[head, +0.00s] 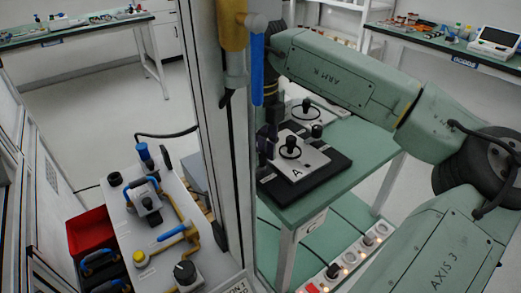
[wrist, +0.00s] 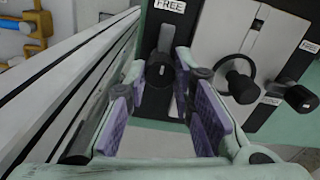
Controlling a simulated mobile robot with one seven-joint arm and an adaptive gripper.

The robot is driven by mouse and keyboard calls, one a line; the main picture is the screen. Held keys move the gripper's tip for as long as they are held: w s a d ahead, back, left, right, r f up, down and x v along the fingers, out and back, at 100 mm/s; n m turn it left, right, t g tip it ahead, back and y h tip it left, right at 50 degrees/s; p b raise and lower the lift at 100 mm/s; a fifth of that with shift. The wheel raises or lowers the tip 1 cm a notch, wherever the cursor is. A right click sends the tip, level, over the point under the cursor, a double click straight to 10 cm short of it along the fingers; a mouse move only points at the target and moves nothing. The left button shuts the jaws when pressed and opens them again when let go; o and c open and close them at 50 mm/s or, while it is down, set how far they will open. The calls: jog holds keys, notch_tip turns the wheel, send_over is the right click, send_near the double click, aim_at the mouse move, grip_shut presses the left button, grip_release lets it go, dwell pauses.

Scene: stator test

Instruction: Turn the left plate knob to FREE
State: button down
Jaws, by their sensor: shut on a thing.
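The left plate knob (wrist: 160,71) is black and sits on a dark strip below a white FREE label (wrist: 170,5) in the wrist view.
A second black knob (wrist: 300,98) with its own FREE label (wrist: 311,46) is to the right, beyond a round black handle (wrist: 240,86). A pale frame post (head: 228,150) stands close to my gripper's left. A valve bench (head: 140,235) is left of the post.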

aim_at(261, 154)
dwell(0.3)
jog(key=c, duration=1.4)
grip_release()
jog(key=shift+o, duration=0.2)
notch_tip(261, 154, up, 12)
